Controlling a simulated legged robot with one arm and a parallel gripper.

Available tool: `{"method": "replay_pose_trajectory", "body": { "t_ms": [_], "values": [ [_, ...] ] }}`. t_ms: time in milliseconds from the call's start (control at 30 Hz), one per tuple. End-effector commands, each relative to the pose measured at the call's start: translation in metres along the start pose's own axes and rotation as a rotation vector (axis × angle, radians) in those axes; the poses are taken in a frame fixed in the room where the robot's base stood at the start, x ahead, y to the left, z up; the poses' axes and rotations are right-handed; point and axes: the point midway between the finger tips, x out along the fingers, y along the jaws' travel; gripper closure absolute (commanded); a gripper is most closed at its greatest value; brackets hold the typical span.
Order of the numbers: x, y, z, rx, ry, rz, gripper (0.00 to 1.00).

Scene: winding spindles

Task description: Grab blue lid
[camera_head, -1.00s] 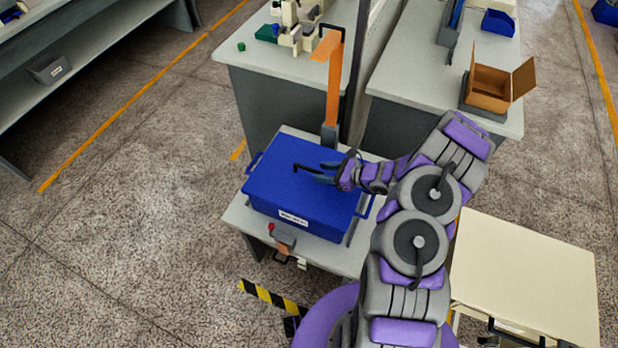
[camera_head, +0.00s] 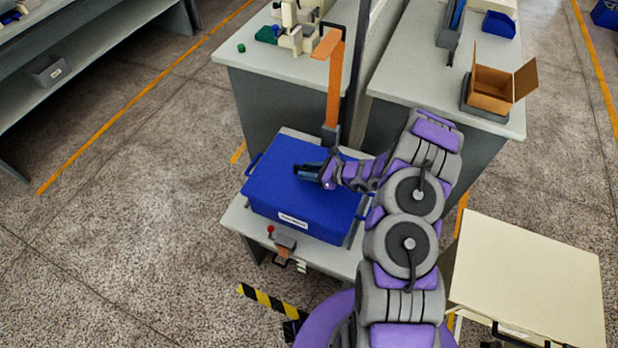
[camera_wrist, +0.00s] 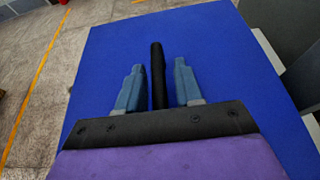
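The blue lid (camera_head: 268,183) lies flat on a blue box (camera_head: 318,230) with a white label, on a small grey table. The lid fills most of the wrist view (camera_wrist: 225,50). A black bar handle (camera_wrist: 157,62) stands out on the lid. My gripper (camera_head: 300,171) is over the middle of the lid. In the wrist view its two blue-grey fingers (camera_wrist: 158,68) are apart, one on each side of the handle, with gaps between them and it. In the head view my gripper mostly hides the handle.
An orange post (camera_head: 333,85) rises just behind the box. A grey bench (camera_head: 285,75) stands behind, and another bench with an open carton (camera_head: 490,90) is at the right. A cream-topped cart (camera_head: 525,275) is at the right front. The floor at left is clear.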

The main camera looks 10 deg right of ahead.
Motion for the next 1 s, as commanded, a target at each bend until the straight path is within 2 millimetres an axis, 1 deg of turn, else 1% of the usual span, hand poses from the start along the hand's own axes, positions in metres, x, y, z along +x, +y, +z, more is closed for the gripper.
{"method": "replay_pose_trajectory", "body": {
  "t_ms": [33,300,367,833,1000],
  "values": [
    [-0.0001,0.0000,-0.0001,0.000,0.000,0.000,0.70],
    [-0.0001,-0.0001,-0.0003,0.000,0.000,0.000,0.96],
    [-0.0001,-0.0001,-0.0003,0.000,0.000,0.000,1.00],
    [-0.0004,-0.0002,0.0002,0.000,0.001,0.000,1.00],
    [-0.0033,-0.0004,0.0074,0.000,0.000,-0.001,1.00]
  ]
}}
